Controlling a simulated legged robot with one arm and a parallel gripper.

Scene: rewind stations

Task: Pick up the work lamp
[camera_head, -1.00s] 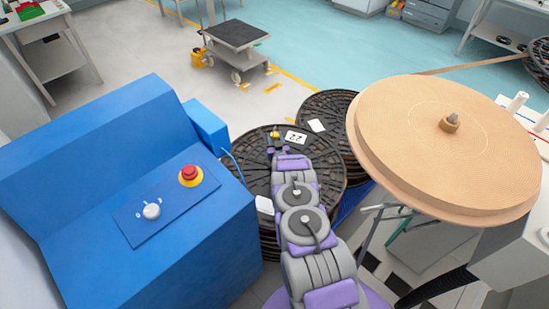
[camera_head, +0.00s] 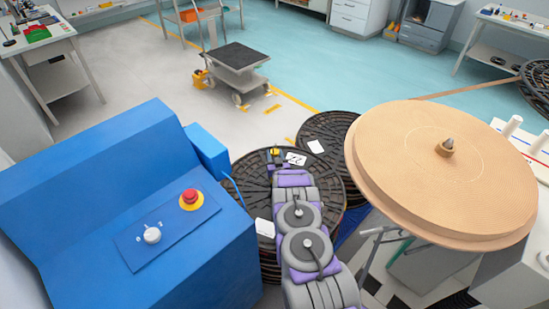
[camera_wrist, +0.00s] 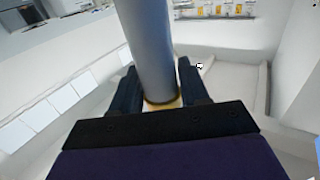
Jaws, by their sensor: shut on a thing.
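My gripper (camera_head: 276,159) is at the far end of my arm, over the stack of black reels. In the wrist view, my gripper (camera_wrist: 160,88) is shut on a grey cylinder with a yellow base, which I take to be the work lamp (camera_wrist: 148,45). The cylinder stands up between the two dark fingers. In the head view only a small yellow and dark piece of the work lamp (camera_head: 276,151) shows at the fingertips. Its lower end is hidden by my gripper.
The black reel stack (camera_head: 252,183) carries white cards. A second stack (camera_head: 335,131) stands behind it. A blue console (camera_head: 100,190) with a red button (camera_head: 190,198) is at left. A large tan reel (camera_head: 400,150) is at right. A cart (camera_head: 237,56) stands on open floor behind.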

